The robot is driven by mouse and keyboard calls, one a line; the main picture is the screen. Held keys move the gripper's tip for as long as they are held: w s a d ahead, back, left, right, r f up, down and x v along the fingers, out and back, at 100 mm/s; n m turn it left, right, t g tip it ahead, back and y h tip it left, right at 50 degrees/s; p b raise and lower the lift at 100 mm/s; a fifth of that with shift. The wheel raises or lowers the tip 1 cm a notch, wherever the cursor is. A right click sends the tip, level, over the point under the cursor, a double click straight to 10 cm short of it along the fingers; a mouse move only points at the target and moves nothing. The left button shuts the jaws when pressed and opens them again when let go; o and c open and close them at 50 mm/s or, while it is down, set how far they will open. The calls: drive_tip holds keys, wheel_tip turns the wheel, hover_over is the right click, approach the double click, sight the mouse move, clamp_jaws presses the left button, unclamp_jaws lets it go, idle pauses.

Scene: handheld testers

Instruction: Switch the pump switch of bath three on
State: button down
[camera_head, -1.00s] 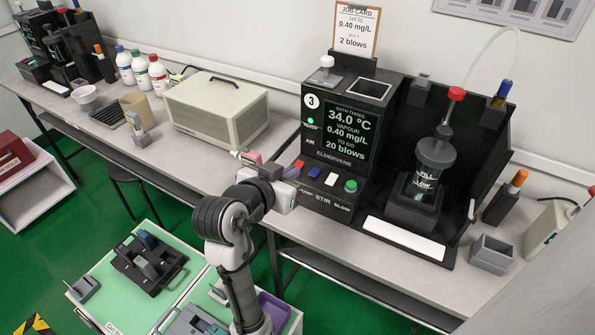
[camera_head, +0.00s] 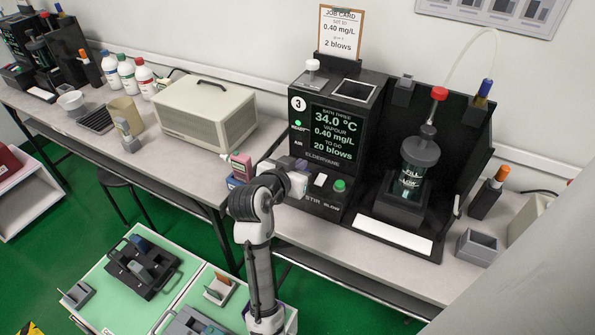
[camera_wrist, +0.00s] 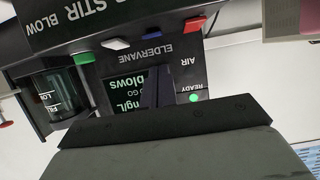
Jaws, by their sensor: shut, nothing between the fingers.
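The bath three unit (camera_head: 331,136) is the black cabinet marked 3, with a lit screen reading 34.0 °C and 20 blows to go. Its lower ledge carries a row of controls. In the wrist view, upside down, these are a red (camera_wrist: 195,24), a blue (camera_wrist: 152,36), a white (camera_wrist: 115,44) and a green one (camera_wrist: 83,58). STIR and BLOW can be read; the pump label and switch position cannot. My gripper (camera_head: 298,168) is at the ledge's left part, hiding controls there. Its dark fingers (camera_wrist: 157,75) are shut and empty, before the screen near the blue control; contact is unclear.
A pink-labelled bottle (camera_head: 240,166) stands just left of my gripper. A beige box (camera_head: 205,112) is further left. Right of the screen stand a glass vessel (camera_head: 411,178) and a grey open holder (camera_head: 478,247). A clipboard card (camera_head: 340,29) rises behind the unit.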

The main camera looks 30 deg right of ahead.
drive_tip(key=shift+s+a+f, duration=0.1)
drive_tip(key=shift+a+f, duration=0.05)
drive_tip(key=shift+f, duration=0.5)
drive_tip(key=shift+a+f, duration=0.1)
drive_tip(key=shift+f, duration=0.55)
